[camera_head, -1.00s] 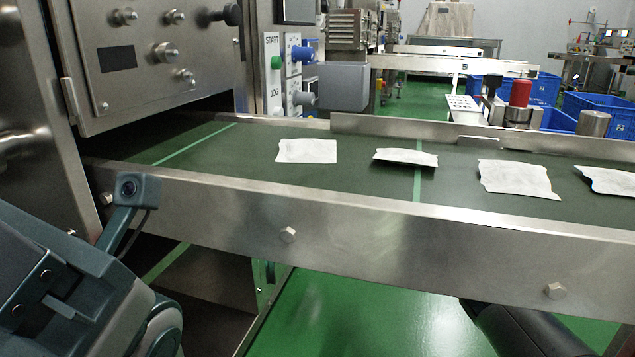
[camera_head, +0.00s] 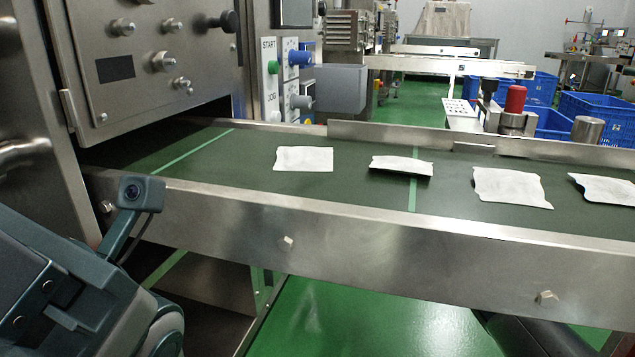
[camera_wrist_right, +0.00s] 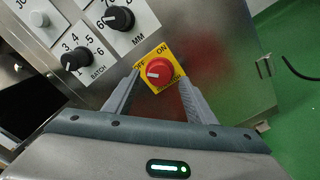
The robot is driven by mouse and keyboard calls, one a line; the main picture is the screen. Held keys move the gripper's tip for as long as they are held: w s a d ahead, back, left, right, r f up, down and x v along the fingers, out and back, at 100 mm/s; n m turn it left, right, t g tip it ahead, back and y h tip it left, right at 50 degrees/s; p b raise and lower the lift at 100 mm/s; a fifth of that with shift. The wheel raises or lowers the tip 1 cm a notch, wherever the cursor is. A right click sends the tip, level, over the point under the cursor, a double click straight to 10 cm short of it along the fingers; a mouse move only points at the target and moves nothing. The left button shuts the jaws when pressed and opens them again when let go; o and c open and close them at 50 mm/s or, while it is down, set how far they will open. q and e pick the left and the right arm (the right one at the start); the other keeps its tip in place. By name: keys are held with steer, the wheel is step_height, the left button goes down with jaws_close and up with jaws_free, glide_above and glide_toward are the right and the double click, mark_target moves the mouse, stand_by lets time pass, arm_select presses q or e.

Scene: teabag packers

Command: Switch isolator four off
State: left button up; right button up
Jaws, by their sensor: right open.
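In the right wrist view a red rotary knob (camera_wrist_right: 160,71) sits on a yellow plate (camera_wrist_right: 172,62) lettered ON and OFF, on a steel panel. The white mark on the knob points to picture left, near the OFF lettering. No isolator number is readable on it. My right gripper (camera_wrist_right: 159,79) is open, with one finger on each side of the knob; I cannot tell whether they touch it. In the head view my left arm comes in at the lower left, but its fingertips are not in view. The red knob does not show in the head view.
Beside the red knob are a black BATCH dial (camera_wrist_right: 75,59) and an MM dial (camera_wrist_right: 118,18). In the head view a green conveyor belt (camera_head: 235,167) carries several white packets (camera_head: 304,159) behind a steel side rail (camera_head: 350,240). Green floor is open below it.

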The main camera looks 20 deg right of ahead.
steer(key=p+v, duration=0.1)
steer(key=v, duration=1.3)
steer(key=shift+s+d, duration=0.2)
steer(key=shift+d, duration=0.05)
